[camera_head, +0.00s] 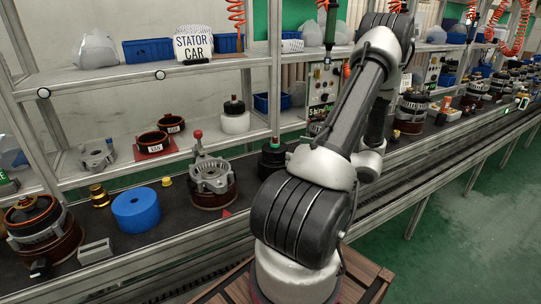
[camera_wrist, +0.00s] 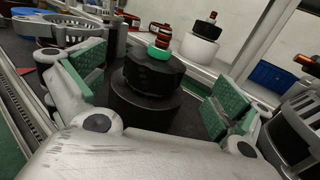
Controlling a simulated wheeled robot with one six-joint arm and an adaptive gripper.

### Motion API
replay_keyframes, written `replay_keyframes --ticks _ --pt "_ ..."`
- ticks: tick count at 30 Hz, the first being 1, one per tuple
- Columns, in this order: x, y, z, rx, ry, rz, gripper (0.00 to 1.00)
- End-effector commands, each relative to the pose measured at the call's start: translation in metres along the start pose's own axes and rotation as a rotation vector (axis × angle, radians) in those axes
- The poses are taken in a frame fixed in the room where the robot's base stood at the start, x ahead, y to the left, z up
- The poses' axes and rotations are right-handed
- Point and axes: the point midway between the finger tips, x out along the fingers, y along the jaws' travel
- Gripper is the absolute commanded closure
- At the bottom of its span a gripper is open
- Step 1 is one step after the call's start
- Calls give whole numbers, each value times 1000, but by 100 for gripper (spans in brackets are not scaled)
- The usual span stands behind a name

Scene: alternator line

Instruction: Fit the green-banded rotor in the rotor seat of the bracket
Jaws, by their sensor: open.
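The green-banded rotor (camera_wrist: 152,72) is black, with a green ring and copper rings on its upright shaft. In the wrist view it stands on a dark round base (camera_wrist: 130,108). My gripper (camera_wrist: 157,85) is open, its green pads to either side of the rotor and apart from it. In the head view the rotor (camera_head: 271,160) is partly covered by my arm, and my gripper is hidden there. The bracket (camera_head: 211,177) is a grey metal housing on a brown-red base, left of the rotor. The bracket (camera_wrist: 68,32) is also at upper left in the wrist view. Its seat is not clearly seen.
Another rotor stands on a white stand (camera_head: 235,122) behind. A red-handled post (camera_head: 197,146) rises beside the bracket. A blue cylinder (camera_head: 136,210), a yellow piece (camera_head: 166,181) and a brass part (camera_head: 99,195) lie to the left. A shelf upright (camera_head: 274,75) stands close behind the rotor.

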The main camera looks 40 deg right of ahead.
Motion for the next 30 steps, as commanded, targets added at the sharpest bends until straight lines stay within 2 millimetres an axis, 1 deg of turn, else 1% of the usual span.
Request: replay_keyframes --ticks 8,12,15,18,24,29,30 --pt "34 3 0 9 0 10 0" --pt "57 4 0 9 0 11 0" --pt "69 3 0 9 0 9 0" --pt "75 4 -1 8 1 9 0" --pt "75 3 -1 8 1 8 0" --pt "75 3 -1 8 1 8 29" --pt "75 3 -1 8 1 8 36"
